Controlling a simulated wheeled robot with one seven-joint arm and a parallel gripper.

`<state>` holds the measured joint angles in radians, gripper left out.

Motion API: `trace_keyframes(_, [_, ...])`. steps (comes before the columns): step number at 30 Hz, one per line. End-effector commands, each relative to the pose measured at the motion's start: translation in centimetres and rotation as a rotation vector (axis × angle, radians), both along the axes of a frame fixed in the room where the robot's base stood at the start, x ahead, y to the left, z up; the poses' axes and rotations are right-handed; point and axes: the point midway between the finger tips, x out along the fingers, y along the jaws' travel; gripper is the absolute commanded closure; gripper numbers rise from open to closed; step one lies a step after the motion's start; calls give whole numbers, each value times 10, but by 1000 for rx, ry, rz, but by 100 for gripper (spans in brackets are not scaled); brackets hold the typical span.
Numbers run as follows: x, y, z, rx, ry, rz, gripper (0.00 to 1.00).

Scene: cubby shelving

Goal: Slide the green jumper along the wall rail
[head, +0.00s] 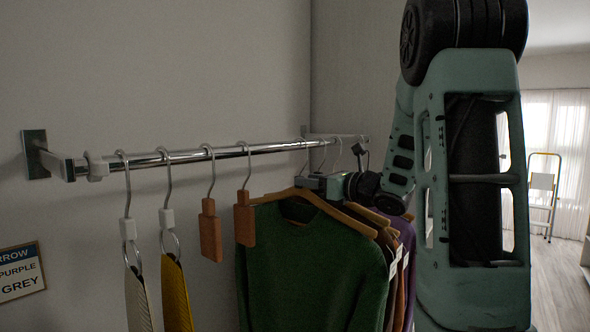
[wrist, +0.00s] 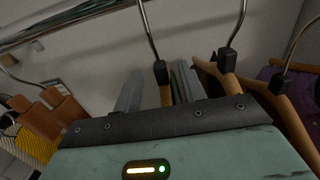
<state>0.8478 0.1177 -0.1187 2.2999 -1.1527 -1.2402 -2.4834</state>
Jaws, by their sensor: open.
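The green jumper (head: 310,270) hangs from a wooden hanger on the chrome wall rail (head: 235,152), to the right of two wooden blocks. My gripper (head: 318,184) reaches in from the right at the hanger's top, below the rail. In the wrist view my gripper (wrist: 158,92) has its two fingers apart. A hanger neck with a black collar (wrist: 160,72) stands between them, apparently the green jumper's hanger; whether a finger touches it I cannot tell. The jumper's cloth is hidden in the wrist view.
Left on the rail hang a white tie (head: 138,300), a yellow tie (head: 176,295) and wooden blocks (head: 211,232). Close right of the jumper hang brown and purple garments (head: 406,235). A sign (head: 20,272) is on the left wall. A stepladder (head: 542,195) stands far right.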

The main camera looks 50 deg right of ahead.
Motion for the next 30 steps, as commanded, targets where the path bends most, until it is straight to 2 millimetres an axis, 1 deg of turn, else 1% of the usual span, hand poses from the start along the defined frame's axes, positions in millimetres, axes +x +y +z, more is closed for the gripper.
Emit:
trace_keyframes(1, [10,1,4,2,1,3,59])
trace_keyframes(3, [22,2,3,3,1,3,59])
trace_keyframes(9, [46,4,2,2,0,2,59])
trace_keyframes(15, [56,4,0,0,-1,0,59])
trace_keyframes(22, [56,4,0,0,-1,0,59])
trace_keyframes(23, [56,4,0,0,-1,0,62])
trace_keyframes(24, [56,4,0,0,-1,0,73])
trace_keyframes(26, [56,4,0,0,-1,0,90])
trace_keyframes(27, [56,4,0,0,-1,0,100])
trace_keyframes(30, [56,4,0,0,-1,0,100])
